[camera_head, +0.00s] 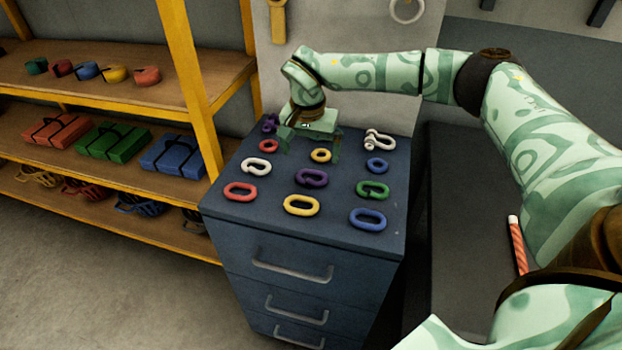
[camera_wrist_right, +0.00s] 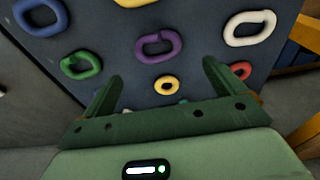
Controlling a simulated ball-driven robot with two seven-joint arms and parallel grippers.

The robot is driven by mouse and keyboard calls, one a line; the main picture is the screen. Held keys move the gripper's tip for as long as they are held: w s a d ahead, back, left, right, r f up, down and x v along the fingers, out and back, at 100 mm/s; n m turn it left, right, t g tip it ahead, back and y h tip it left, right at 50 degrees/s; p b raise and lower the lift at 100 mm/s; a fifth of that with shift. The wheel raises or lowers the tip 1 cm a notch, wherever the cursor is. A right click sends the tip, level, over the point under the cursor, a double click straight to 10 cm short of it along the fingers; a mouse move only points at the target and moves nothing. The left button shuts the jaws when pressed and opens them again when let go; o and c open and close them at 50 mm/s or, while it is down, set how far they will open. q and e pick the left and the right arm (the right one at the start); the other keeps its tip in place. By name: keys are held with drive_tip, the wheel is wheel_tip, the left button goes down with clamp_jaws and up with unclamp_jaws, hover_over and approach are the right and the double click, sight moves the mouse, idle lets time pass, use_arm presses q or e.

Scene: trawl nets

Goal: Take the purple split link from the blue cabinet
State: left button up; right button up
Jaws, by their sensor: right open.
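The purple split link (camera_head: 311,177) lies flat on top of the blue cabinet (camera_head: 235,209), near the middle of the laid-out links. It also shows in the right wrist view (camera_wrist_right: 158,60), beyond and between the fingertips, with nothing touching it. My right gripper (camera_head: 310,146) is open and empty above the back part of the cabinet top, behind the purple link. In the wrist view its two green fingers (camera_wrist_right: 162,74) are spread apart, with a small yellow ring link below between them. My left gripper is out of view.
Around the purple link lie a white split link (camera_head: 257,165), a green split link (camera_head: 372,190), a yellow oval link (camera_head: 301,205) and other red and blue links. A yellow-framed shelf (camera_head: 190,75) stands left.

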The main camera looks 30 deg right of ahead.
sight(312, 171)
drive_tip(key=shift+w+d+f, duration=0.1)
drive_tip(key=shift+f, duration=1.05)
wheel_tip(312, 171, down, 5)
drive_tip(key=shift+r+b, duration=0.1)
drive_tip(key=shift+b, duration=0.8)
drive_tip(key=shift+s, duration=0.2)
drive_tip(key=shift+c, duration=1.2)
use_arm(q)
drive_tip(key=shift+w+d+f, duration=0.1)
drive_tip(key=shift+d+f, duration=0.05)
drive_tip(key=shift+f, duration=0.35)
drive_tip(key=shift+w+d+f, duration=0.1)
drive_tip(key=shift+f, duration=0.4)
use_arm(e)
drive_tip(key=shift+r, duration=0.1)
drive_tip(key=c, duration=1)
